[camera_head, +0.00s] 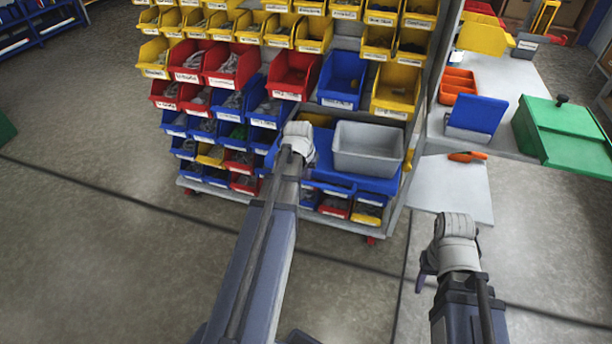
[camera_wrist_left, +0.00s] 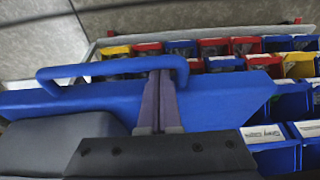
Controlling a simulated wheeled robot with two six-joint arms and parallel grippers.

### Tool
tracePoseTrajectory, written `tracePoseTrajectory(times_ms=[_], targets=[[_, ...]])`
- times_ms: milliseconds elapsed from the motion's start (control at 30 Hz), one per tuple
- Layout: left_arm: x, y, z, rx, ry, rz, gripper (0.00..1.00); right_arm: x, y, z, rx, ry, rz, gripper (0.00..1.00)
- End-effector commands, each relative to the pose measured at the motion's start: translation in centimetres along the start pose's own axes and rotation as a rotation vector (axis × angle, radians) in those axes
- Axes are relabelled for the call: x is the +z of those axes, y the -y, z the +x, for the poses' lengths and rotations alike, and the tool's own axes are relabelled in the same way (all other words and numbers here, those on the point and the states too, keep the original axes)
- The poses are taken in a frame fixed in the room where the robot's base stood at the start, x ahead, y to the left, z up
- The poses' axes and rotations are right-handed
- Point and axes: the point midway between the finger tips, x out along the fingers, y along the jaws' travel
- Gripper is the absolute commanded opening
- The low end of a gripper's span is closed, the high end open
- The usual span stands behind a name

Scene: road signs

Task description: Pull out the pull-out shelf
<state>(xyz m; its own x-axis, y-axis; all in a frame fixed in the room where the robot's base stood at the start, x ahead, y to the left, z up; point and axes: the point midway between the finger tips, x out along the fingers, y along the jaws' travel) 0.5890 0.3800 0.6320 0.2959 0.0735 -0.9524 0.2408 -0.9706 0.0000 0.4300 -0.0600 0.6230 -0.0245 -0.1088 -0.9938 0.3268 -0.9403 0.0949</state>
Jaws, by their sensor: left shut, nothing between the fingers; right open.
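The blue pull-out shelf (camera_head: 377,183) juts from the lower part of the bin rack and carries a grey bin (camera_head: 368,150). In the left wrist view the blue shelf (camera_wrist_left: 230,95) has a tubular blue handle (camera_wrist_left: 100,65) along its front. My left gripper (camera_wrist_left: 158,78) is shut and empty, its fingertips at the right part of the handle. I cannot tell whether they touch it or sit inside its loop. In the head view the left wrist hides those fingers. My right gripper (camera_head: 427,272) is open and apart, lower right, over the floor, its fingers only partly visible.
The rack holds rows of yellow, red and blue bins (camera_head: 232,65); lower bins (camera_head: 338,200) sit under the shelf. To the right is a grey workbench (camera_head: 505,80) with a green box (camera_head: 565,130). The floor in front of the rack is clear.

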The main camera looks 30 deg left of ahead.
Motion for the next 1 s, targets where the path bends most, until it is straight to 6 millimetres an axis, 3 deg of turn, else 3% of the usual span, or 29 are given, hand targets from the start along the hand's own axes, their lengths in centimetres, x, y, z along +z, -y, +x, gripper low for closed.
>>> tracePoseTrajectory(times_ms=[267,533,1000], targets=[[0.6,0.0,-0.3,0.000,0.000,0.000,0.00,0.0,0.0,-0.1,0.000,0.000,0.000,0.50],[4.8,-0.1,-1.6,0.000,0.001,0.001,0.00,0.0,0.0,-0.1,0.000,0.000,0.000,0.50],[4.7,0.0,-1.8,0.000,0.000,0.001,0.00,0.0,0.0,-0.3,0.000,0.000,0.000,0.50]])
